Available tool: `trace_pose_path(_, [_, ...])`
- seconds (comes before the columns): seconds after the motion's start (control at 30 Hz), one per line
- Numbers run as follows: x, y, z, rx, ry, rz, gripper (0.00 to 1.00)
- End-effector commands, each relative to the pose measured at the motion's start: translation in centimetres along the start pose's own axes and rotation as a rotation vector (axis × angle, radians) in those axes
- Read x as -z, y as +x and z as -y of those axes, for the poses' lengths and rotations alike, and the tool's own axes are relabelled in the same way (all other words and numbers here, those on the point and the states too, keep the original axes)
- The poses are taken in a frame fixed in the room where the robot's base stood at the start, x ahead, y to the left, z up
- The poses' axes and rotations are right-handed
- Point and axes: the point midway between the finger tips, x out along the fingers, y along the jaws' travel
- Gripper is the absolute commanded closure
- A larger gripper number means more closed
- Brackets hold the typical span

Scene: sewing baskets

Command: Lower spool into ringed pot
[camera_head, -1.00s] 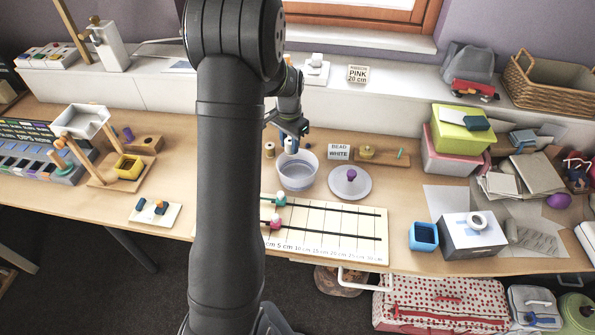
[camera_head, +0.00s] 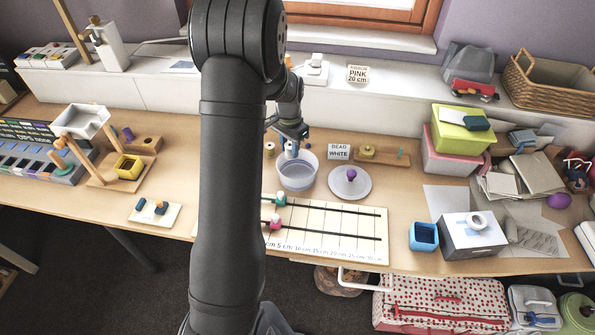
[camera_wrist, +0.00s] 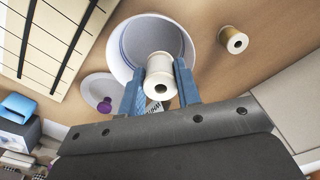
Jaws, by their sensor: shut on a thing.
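My gripper (camera_wrist: 159,84) is shut on a white spool (camera_wrist: 161,68), one blue finger on each side of it. In the wrist view the spool, its round end with a dark hole facing the camera, overlaps the near part of the pale round pot (camera_wrist: 148,38). In the head view the gripper (camera_head: 292,140) is over the back of the pot (camera_head: 298,182), which has faint rings on its wall. The spool (camera_head: 291,151) shows at the pot's back rim; I cannot tell how far it is inside.
Another spool (camera_wrist: 234,40) stands beside the pot, apart from it. A grey round lid with a purple knob (camera_head: 351,175) lies to the pot's right. A "BEAD WHITE" card (camera_head: 339,152) stands behind. A bead ruler board (camera_head: 335,225) lies in front.

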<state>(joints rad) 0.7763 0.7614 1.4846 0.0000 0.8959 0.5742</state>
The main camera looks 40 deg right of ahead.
Motion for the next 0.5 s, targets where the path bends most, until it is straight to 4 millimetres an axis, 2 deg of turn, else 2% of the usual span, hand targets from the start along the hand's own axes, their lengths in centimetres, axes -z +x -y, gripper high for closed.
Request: trace_pose_path(0.5, [0.0,2.6,0.0,0.0,0.0,0.0,0.91])
